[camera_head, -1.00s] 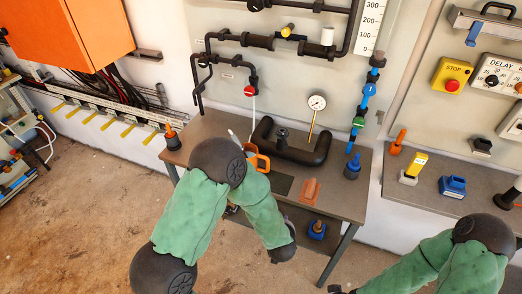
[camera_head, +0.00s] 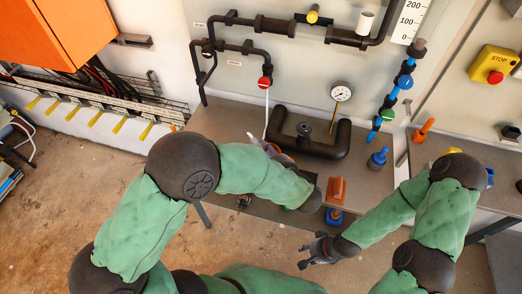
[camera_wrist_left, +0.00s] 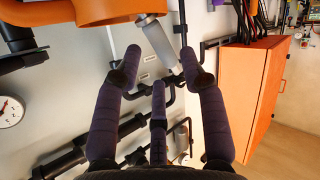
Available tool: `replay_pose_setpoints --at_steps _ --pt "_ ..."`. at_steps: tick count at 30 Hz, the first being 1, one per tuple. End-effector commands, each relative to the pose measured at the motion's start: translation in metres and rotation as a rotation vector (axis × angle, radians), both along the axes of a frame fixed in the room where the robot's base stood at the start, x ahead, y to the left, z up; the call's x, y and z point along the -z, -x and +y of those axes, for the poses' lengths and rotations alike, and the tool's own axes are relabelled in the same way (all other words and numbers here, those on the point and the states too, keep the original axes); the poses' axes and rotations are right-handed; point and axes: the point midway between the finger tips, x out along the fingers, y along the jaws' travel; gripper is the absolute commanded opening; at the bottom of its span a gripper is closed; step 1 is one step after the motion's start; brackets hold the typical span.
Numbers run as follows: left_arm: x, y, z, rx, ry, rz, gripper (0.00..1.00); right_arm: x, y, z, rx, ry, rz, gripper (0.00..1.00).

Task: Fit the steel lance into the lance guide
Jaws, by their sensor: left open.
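In the left wrist view a short grey metal cylinder (camera_wrist_left: 158,42), which looks like the steel lance, slants beside a black collar and a curved orange part (camera_wrist_left: 45,12). I cannot tell whether that orange part belongs to the lance guide. My left gripper (camera_wrist_left: 160,68) is open, its purple fingers spread below and around the cylinder's near end, with no clear grip on it.
The bench (camera_head: 225,120) carries a black U-shaped pipe (camera_head: 322,147), a gauge (camera_head: 341,93), an orange block (camera_head: 337,190) and a blue fitting (camera_head: 378,158). Wall pipes run behind. An orange cabinet (camera_head: 65,30) hangs at the upper left.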

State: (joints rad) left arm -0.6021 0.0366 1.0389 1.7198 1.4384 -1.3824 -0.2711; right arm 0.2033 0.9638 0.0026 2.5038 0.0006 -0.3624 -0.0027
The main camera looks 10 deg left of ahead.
Motion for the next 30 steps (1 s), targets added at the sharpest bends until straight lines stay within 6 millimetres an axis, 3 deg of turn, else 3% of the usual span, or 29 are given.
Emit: replay_pose_setpoints --at_steps 16,26,30 --pt "0.017 -0.042 0.035 -0.001 0.001 0.001 0.42 0.019 0.000 0.000 -0.001 0.000 -0.001 0.40" --pt "0.018 -0.047 0.038 0.002 0.001 0.000 0.42 0.020 0.000 0.000 -0.001 0.000 -0.001 0.40" --pt "0.018 -0.047 0.038 0.002 0.001 0.000 0.05 0.020 0.000 0.000 -0.001 0.000 -0.001 0.40"
